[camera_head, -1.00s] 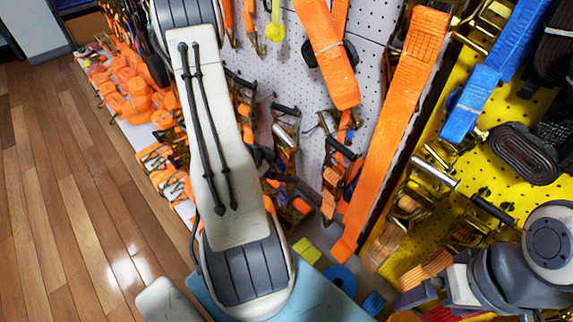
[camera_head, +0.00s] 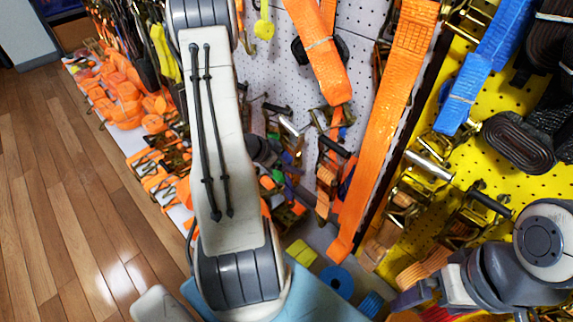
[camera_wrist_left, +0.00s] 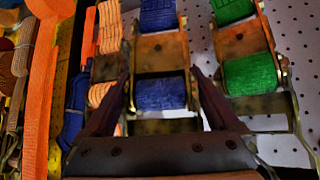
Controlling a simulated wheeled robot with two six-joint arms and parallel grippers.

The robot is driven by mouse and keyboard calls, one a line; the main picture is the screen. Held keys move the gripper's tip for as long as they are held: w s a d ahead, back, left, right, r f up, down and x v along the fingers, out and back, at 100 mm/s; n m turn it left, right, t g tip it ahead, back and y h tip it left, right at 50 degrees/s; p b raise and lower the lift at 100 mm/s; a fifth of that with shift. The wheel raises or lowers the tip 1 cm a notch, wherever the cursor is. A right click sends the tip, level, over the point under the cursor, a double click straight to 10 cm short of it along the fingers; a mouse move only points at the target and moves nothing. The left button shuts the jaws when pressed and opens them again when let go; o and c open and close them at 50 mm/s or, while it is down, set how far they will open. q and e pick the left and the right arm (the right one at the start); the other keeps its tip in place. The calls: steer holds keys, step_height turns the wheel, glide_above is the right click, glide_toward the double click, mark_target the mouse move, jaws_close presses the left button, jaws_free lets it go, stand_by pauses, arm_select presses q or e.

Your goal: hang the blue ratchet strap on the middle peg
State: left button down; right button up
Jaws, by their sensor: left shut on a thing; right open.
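The blue ratchet strap (camera_wrist_left: 162,94) shows in the left wrist view, a dark blue webbing roll in a brassy metal ratchet frame. My left gripper (camera_wrist_left: 161,78) is shut on it, with one dark finger on each side. In the head view my left forearm hides most of this gripper and the strap. My right gripper (camera_head: 420,303) is open at the lower right of the head view, below the yellow panel. I cannot make out the middle peg in either view.
A green ratchet strap (camera_wrist_left: 252,75) is close right of the blue one, and an orange strap (camera_wrist_left: 108,30) is close left. A white pegboard (camera_head: 270,70) is behind. A long orange strap (camera_head: 388,130) hangs near the yellow panel (camera_head: 540,195). Wooden floor (camera_head: 80,200) is clear at left.

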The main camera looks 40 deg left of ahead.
mark_target(287, 151)
arm_select(q)
steer(key=w, duration=0.2)
steer(key=w+f, duration=0.1)
steer(key=w, duration=0.1)
steer(key=shift+w+d+f, duration=0.15)
steer(key=shift+w, duration=0.1)
stand_by(0.4)
stand_by(0.7)
jaws_free()
steer(key=p+v, duration=0.2)
steer(key=v, duration=0.7)
steer(key=shift+s+p, duration=0.2)
steer(key=shift+p, duration=0.2)
steer(key=shift+s+r, duration=0.35)
steer(key=shift+r, duration=0.05)
